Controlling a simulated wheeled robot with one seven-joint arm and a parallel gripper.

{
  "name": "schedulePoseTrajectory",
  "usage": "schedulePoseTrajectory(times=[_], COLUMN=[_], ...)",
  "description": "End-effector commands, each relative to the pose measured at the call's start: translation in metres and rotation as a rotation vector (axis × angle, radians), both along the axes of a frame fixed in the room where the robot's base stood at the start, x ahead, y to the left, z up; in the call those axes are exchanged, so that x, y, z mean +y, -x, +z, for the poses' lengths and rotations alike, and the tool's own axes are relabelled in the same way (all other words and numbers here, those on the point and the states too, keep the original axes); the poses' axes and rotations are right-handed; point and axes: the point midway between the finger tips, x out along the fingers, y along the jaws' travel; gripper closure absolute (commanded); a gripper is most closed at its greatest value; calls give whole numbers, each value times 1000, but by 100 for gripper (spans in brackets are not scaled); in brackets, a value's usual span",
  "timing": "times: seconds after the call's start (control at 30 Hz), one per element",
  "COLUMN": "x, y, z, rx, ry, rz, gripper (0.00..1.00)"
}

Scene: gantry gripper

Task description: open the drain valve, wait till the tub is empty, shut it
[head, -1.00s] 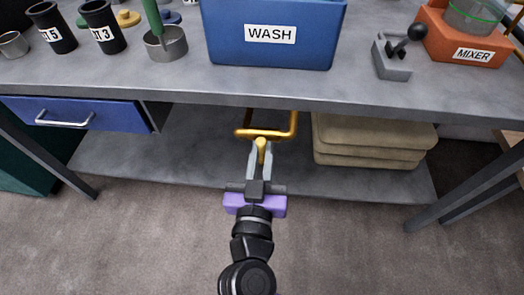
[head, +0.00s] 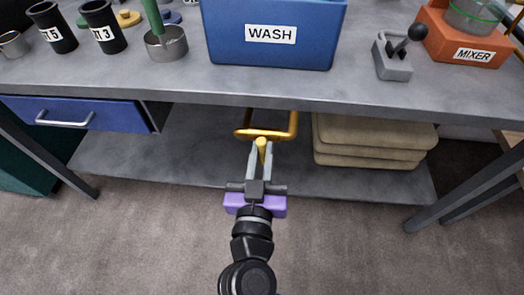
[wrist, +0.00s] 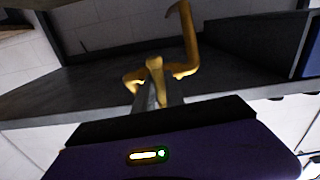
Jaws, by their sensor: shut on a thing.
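The blue tub marked WASH (head: 272,50) stands on the bench. I cannot see its inside or water level. Below the bench edge, a yellow drain pipe (head: 292,125) bends under the shelf space. The yellow valve handle (head: 261,144) points toward me, and it also shows in the wrist view (wrist: 155,66). My gripper (head: 261,152) reaches in under the bench from the front. Its two grey fingers are shut on the handle, one on each side. The valve's body and any flow from it cannot be made out.
Folded tan sacks (head: 370,140) lie on the lower shelf (head: 195,150) to the right. A blue drawer (head: 75,113) is at the left. A lever box (head: 393,60) and the orange mixer (head: 460,42) stand on the bench (head: 130,82) above.

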Motion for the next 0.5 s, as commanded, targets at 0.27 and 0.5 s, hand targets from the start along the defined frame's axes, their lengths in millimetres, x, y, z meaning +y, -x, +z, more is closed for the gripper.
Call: schedulePoseTrajectory(times=[0.27, 0.5], x=[-2, -1], y=[0, 0], z=[-1, -1], rx=[3, 2], ry=[2, 1], rz=[-4, -2], gripper=[100, 51])
